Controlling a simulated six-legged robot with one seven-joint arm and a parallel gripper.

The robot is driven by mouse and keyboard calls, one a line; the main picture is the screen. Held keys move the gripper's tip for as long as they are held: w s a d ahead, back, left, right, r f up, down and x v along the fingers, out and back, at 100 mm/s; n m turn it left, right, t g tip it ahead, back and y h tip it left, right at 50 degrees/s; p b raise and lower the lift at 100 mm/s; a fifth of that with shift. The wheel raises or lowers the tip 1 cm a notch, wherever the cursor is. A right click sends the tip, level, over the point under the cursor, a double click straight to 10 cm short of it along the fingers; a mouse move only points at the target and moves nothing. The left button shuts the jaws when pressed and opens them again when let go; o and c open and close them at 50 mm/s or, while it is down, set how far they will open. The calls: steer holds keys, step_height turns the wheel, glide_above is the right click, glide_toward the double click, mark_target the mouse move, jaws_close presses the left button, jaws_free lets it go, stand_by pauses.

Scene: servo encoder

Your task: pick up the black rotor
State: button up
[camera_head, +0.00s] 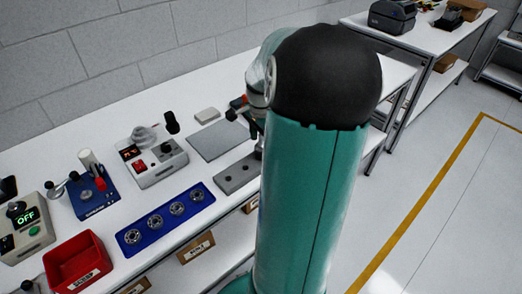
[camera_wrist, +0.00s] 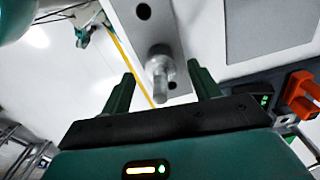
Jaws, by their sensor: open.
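I cannot single out a black rotor for certain. A grey metal block (camera_head: 237,174) lies on the white bench beside my arm, with small dark round spots on top. In the wrist view the same kind of light block (camera_wrist: 145,35) shows dark round holes and a stepped metal pin (camera_wrist: 160,64). My gripper (camera_wrist: 159,72) is open, with one dark green finger on each side of the pin in the picture. I cannot tell whether they touch it. Nothing is seen gripped. My arm hides part of the bench in the head view.
A blue tray (camera_head: 130,237) with several round grey parts, a red bin (camera_head: 77,262), a white device with a red display (camera_head: 152,160) and a blue fixture (camera_head: 94,196) stand left. A flat grey plate (camera_head: 217,140) lies behind the block. Orange clips (camera_wrist: 303,95) show at right in the wrist view.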

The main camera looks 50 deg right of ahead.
steer(key=shift+f, duration=0.55)
steer(key=shift+c, duration=0.2)
jaws_close()
steer(key=shift+r, duration=0.1)
